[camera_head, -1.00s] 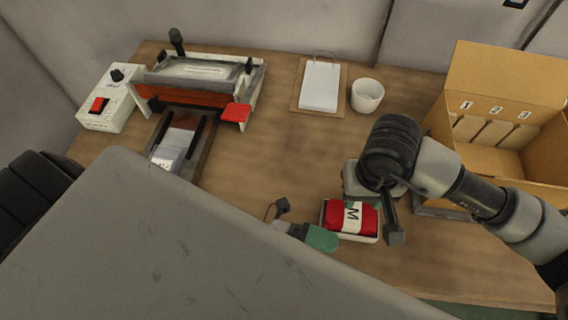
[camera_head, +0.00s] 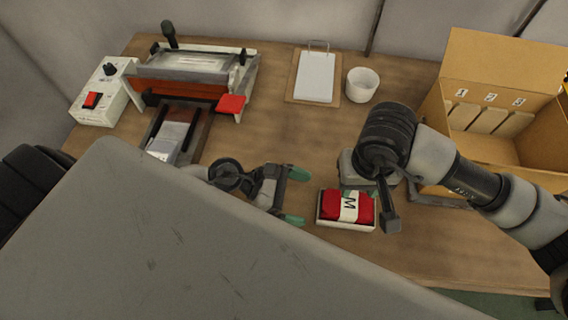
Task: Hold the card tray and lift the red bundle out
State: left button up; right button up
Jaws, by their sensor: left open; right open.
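The red bundle (camera_head: 333,206), with a white band marked M, lies in the shallow white card tray (camera_head: 345,226) on the table. My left gripper (camera_head: 296,196) has green-tipped fingers. It is open and empty, just left of the tray and apart from it, its fingers spread towards the tray. My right gripper (camera_head: 389,220) hangs from above at the tray's right end, its fingers seen nearly edge-on. It is open and holds nothing visible. Whether it touches the tray cannot be told. The large grey part of my own body hides the near left of the table.
A cardboard box (camera_head: 490,150) with numbered slots is at the right. A white cup (camera_head: 362,84), a clipboard (camera_head: 314,78) and a sealing machine (camera_head: 190,75) stand at the back.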

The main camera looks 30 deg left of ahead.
aim_at(326, 205)
pick_arm(q)
jog(key=x, duration=0.6)
jog(key=shift+w+d+f, duration=0.15)
jog(key=shift+d, duration=0.2)
